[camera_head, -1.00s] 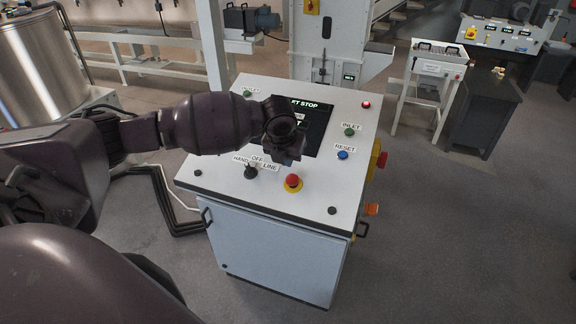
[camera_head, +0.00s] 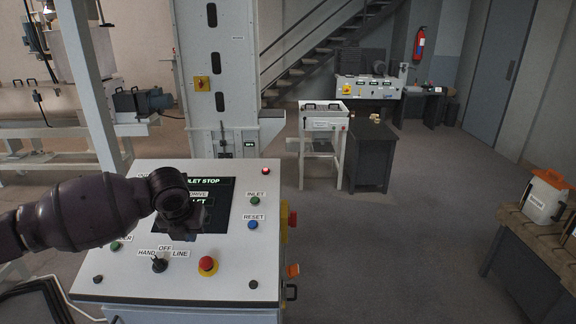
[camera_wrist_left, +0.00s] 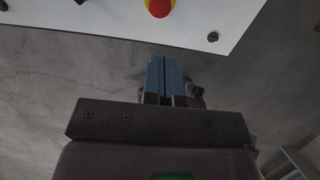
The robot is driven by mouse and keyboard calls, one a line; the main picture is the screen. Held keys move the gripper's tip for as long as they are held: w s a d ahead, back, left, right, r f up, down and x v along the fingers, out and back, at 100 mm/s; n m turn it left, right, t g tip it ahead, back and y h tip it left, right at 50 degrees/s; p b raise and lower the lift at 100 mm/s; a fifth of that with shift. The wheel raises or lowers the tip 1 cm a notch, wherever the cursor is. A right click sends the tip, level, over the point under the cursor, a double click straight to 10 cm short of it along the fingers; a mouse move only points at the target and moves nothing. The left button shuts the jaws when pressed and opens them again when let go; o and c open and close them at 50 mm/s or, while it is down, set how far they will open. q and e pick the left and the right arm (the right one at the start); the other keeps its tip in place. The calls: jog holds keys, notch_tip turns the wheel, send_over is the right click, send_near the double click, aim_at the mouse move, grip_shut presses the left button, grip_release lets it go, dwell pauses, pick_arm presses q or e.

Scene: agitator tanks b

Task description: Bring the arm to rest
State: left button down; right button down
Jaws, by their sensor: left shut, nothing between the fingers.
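My left arm comes in from the left in the head view, over the white control console (camera_head: 221,271). My left gripper (camera_head: 183,222) hangs in front of the dark screen and partly hides its text. In the left wrist view the left gripper (camera_wrist_left: 164,78) shows two blue fingers together, shut and empty, with grey floor behind them. The console's edge (camera_wrist_left: 215,18) and red stop button (camera_wrist_left: 159,6) show at the top there. My right gripper is in neither view.
The console carries a selector switch (camera_head: 159,264), a red stop button (camera_head: 208,265), a green inlet button (camera_head: 255,201) and a blue reset button (camera_head: 252,224). A dark cabinet (camera_head: 371,158) stands behind. A bench with a white container (camera_head: 545,197) is at right. The floor between is clear.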

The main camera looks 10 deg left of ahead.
pick_arm(q)
jog(key=w+d+r+n+t+h, duration=0.3)
jog(key=w+d+r+n+t, duration=0.3)
jog(key=n, duration=0.5)
jog(key=s+d+f+n+t+h, duration=0.3)
jog(key=d+f+n+t, duration=0.1)
jog(key=d+f+n, duration=0.4)
jog(key=s+a+f+n+g+y, duration=0.1)
jog(key=s+a+f+n+y, duration=0.1)
jog(key=s+f+n, duration=0.4)
jog(key=s+a+f+n+g+y, duration=0.1)
jog(key=s+a+f+n+y, duration=0.2)
jog(key=s+f+n, duration=0.4)
jog(key=s+f, duration=0.4)
jog(key=s, duration=0.3)
jog(key=s+f, duration=0.4)
jog(key=s, duration=0.4)
jog(key=shift+a+f, duration=0.25)
jog(key=shift+a, duration=0.1)
jog(key=shift+s, duration=0.1)
